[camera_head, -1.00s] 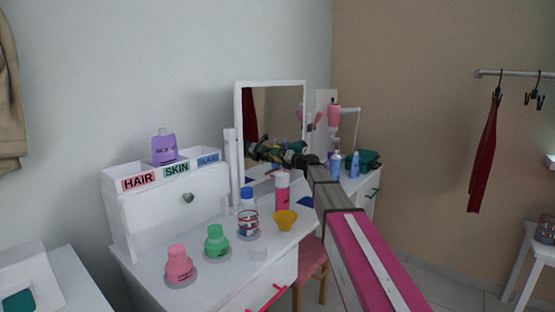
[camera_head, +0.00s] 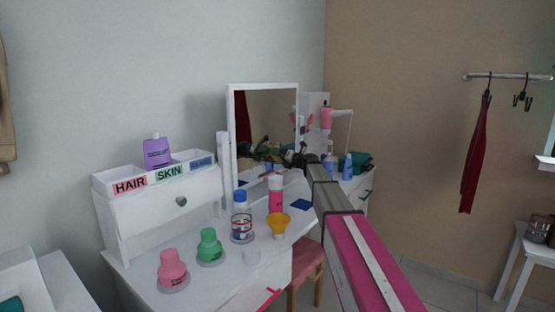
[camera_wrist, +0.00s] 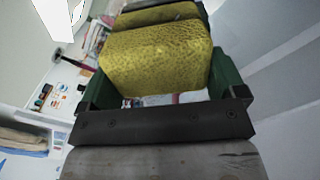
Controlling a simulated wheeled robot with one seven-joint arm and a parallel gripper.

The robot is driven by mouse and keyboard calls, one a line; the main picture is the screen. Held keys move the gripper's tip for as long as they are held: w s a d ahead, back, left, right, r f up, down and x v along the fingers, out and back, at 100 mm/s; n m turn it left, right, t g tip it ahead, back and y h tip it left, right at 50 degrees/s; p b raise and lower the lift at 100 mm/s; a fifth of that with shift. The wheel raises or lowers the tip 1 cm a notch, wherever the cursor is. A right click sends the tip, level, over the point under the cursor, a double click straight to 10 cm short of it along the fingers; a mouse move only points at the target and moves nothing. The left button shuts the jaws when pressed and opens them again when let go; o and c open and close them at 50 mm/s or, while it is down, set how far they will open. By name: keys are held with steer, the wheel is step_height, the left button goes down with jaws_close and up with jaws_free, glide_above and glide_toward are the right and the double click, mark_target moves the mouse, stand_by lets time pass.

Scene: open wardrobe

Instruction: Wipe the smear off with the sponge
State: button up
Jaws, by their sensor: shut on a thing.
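My gripper (camera_head: 268,152) is in front of the lower part of the white-framed mirror (camera_head: 268,112) on the dressing table. In the wrist view the green fingers of my gripper (camera_wrist: 155,62) are shut on a yellow, rough-textured sponge (camera_wrist: 155,58). The sponge fills the space between the fingers. In the head view the sponge is too small and dark to make out clearly. I cannot make out a smear in either view, and my gripper covers part of the mirror glass. Whether the sponge touches the glass I cannot tell.
The white dressing table (camera_head: 222,268) holds a pink bottle (camera_head: 172,268), a green bottle (camera_head: 209,243), a blue-capped bottle (camera_head: 241,222), a pink tube (camera_head: 275,195) and a yellow cup (camera_head: 279,223). A labelled organizer (camera_head: 160,215) stands left. A pink-seated chair (camera_head: 306,264) is below.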

mark_target(251, 164)
steer(key=shift+w+d, duration=1.1)
steer(key=shift+w, duration=0.3)
steer(key=shift+s+a, duration=0.1)
steer(key=shift+s+a, duration=1.25)
steer(key=shift+s, duration=0.05)
steer(key=shift+s+a, duration=1.15)
steer(key=shift+s, duration=0.3)
steer(key=shift+s+a, duration=0.6)
steer(key=shift+s, duration=0.3)
steer(key=shift+s+a, duration=0.55)
steer(key=shift+s, duration=0.4)
steer(key=shift+s+a, duration=0.6)
steer(key=shift+s, duration=0.3)
steer(key=shift+s+a, duration=2.3)
steer(key=shift+s, duration=0.2)
steer(key=shift+r, duration=0.1)
steer(key=shift+d, duration=0.1)
